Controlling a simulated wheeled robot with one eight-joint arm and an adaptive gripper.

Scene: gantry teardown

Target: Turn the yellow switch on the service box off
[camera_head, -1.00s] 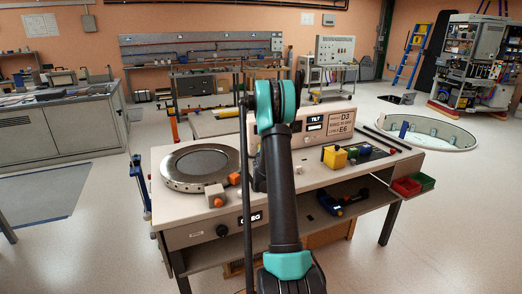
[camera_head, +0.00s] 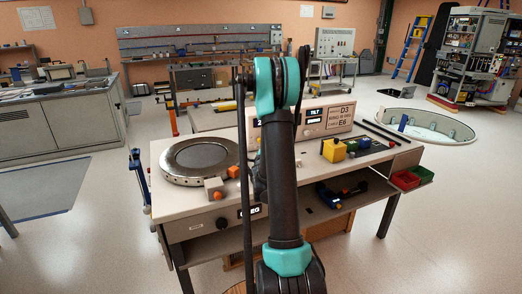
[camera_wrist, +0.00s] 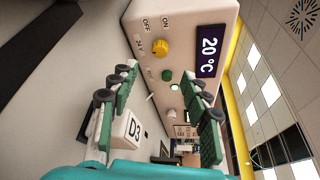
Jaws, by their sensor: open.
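In the wrist view, a pale service box (camera_wrist: 190,20) fills the upper middle, its labelled face seen at an angle. The yellow switch (camera_wrist: 160,49) is a round knob on that face, near the printed labels OFF, ON and 24V. I cannot tell which label it points to. My gripper (camera_wrist: 160,79) is open, with one green-padded finger at each side and nothing between them. The yellow switch appears just beyond the fingertips, apart from them. In the head view my own arm hides the gripper, and I cannot make out the yellow switch there.
A white D3 block (camera_wrist: 128,131) shows near the left finger. The bench (camera_head: 300,185) holds a round metal plate (camera_head: 199,159), a yellow block (camera_head: 334,150) and a TILT display unit (camera_head: 343,117).

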